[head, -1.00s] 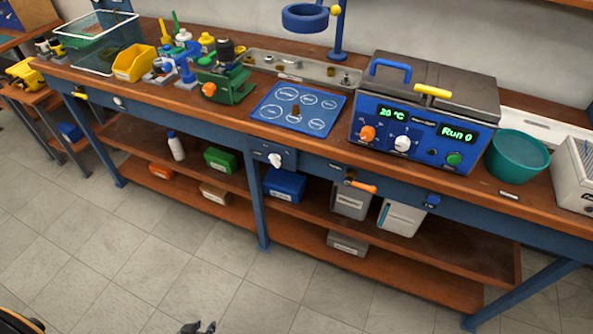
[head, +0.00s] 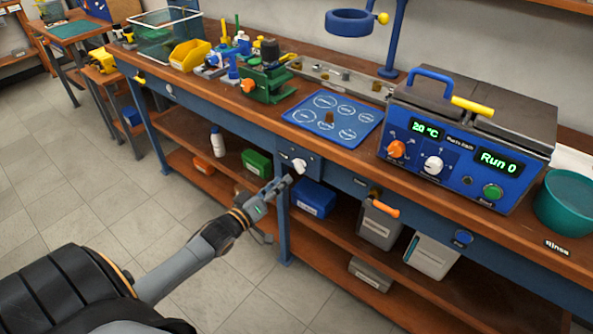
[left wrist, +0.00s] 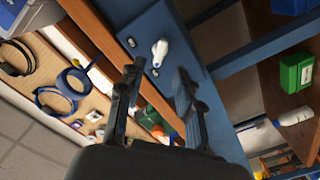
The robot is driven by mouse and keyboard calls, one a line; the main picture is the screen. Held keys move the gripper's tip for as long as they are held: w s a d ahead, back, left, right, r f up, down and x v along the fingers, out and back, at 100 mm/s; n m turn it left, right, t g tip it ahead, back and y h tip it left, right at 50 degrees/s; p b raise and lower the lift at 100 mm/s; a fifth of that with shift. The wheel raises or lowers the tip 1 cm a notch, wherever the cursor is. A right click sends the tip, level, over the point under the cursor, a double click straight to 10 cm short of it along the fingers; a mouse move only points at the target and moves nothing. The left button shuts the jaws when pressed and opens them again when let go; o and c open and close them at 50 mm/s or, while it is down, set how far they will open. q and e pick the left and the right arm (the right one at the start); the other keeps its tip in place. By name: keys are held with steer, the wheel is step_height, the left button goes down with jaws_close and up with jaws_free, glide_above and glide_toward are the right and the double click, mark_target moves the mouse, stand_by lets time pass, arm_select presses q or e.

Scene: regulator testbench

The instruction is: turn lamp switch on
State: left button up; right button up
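A white switch knob (head: 299,165) sticks out of a small blue panel (head: 286,157) on the front edge of the bench. Its label is not readable, so I cannot confirm it is the lamp switch. My left gripper (head: 281,186) is just below and left of the knob in the head view, apparently short of touching it. In the left wrist view the white knob (left wrist: 160,50) shows ahead, between and beyond the fingers of the left gripper (left wrist: 156,78). The fingers are apart with nothing between them. My right gripper is not in view.
A blue ring (head: 350,22) on a post stands over the bench. An orange-handled lever (head: 380,210) and a blue knob (head: 462,238) are on the front to the right. A blue bin (head: 313,198) sits on the shelf below. The floor in front is clear.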

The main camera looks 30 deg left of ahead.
mark_target(299, 166)
arm_select(q)
steer(key=w, duration=0.7)
steer(key=shift+w+d, duration=0.15)
steer(key=shift+d, duration=0.15)
jaws_close()
